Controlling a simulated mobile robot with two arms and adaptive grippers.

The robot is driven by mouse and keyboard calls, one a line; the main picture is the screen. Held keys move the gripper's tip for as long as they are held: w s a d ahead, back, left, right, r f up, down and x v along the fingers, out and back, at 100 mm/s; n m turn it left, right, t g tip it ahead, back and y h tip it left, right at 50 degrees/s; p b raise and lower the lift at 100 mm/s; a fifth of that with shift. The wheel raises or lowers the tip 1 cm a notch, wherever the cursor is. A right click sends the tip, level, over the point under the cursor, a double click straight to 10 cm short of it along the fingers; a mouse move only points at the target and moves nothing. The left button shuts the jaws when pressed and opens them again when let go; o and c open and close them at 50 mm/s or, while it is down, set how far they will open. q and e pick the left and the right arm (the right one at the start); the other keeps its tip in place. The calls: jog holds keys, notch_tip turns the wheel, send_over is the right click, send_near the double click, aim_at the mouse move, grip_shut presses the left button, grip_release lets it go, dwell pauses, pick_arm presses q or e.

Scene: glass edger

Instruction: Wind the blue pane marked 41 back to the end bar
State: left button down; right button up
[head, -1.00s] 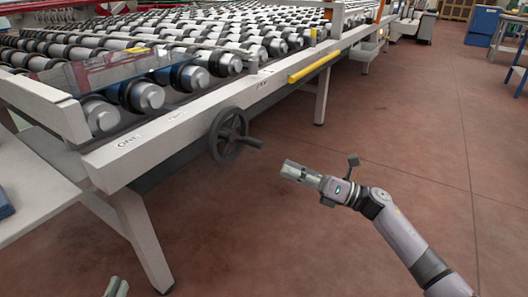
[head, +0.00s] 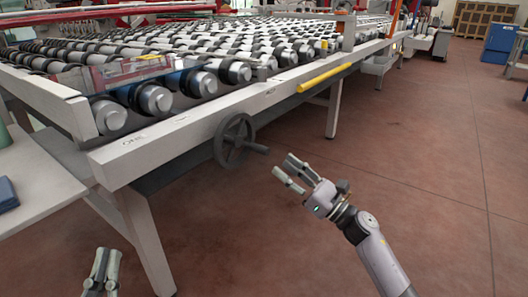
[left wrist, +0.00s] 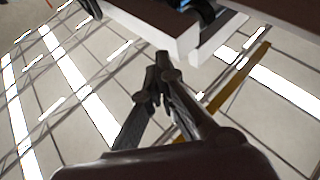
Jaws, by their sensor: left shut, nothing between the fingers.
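A bluish see-through pane (head: 182,76) lies at the near end of the roller bed, close to the pale end bar (head: 45,92); I cannot read a number on it. A dark handwheel (head: 232,140) with a crank handle (head: 257,148) sits on the front rail. My right gripper (head: 281,167) is open and empty, just right of the handle and apart from it. My left gripper (head: 108,251) is low at the bottom left, away from the wheel. It is shut on nothing, its fingertips together in the left wrist view (left wrist: 162,72).
A yellow bar (head: 323,77) runs along the front rail right of the wheel. A table leg (head: 143,240) stands between my grippers. A pale side table (head: 38,185) holds a blue folded item (head: 8,193). The floor (head: 420,190) at right is clear.

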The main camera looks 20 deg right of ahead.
aim_at(264, 151)
jog(key=x, duration=0.8)
jog(key=shift+c, duration=0.2)
grip_shut()
dwell(0.5)
